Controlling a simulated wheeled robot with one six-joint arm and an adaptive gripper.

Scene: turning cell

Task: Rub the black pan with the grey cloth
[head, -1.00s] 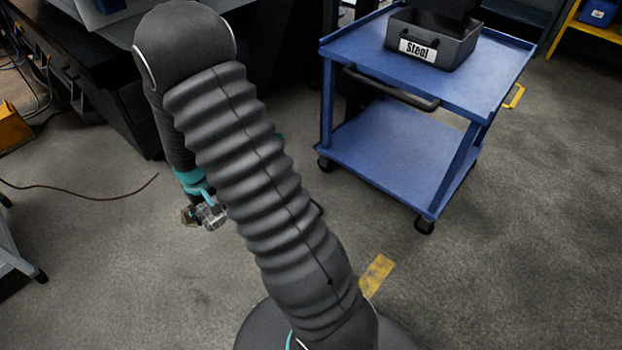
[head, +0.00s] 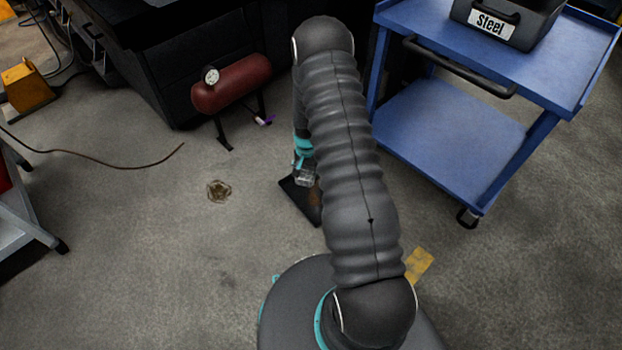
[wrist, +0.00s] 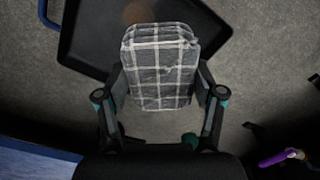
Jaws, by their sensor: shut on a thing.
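The black pan (head: 298,203) lies flat on the floor, partly hidden by my arm in the head view. A brownish spot (wrist: 134,12) shows on the pan (wrist: 92,42) in the wrist view, cut by the top edge. The grey cloth (wrist: 160,75), checked with white lines, is pinched between the fingers of my gripper (wrist: 162,90). In the wrist view the cloth overlaps the pan's near edge; I cannot tell whether it touches the pan. In the head view my gripper (head: 304,178) is small and close over the pan, with the cloth not clearly visible.
A blue cart (head: 455,135) with a box labelled Steel (head: 505,25) stands to the right. A dark red tank (head: 230,84) with a gauge stands behind left. A cable (head: 100,158) crosses the left floor. Open floor surrounds the grate.

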